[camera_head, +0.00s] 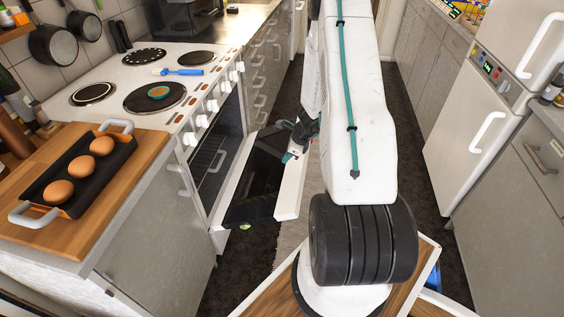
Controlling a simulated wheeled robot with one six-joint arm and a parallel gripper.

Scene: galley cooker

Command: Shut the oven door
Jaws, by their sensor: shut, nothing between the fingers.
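The oven door (252,185) hangs open, lowered out from the white cooker (152,90) into the aisle. Its dark inner face and white outer edge show. The oven opening (213,158) is uncovered, with a rack inside. My gripper (289,156) is shut and empty, at the far part of the door near its white outer edge. It is small in view and partly hidden by my arm. I cannot tell whether it touches the door.
A wooden counter (150,150) at the left holds a black tray (62,196) with brown eggs. Grey cabinets (265,65) continue beyond the cooker. A white fridge (470,135) and more cabinets line the right. Dark floor (412,175) lies between the rows.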

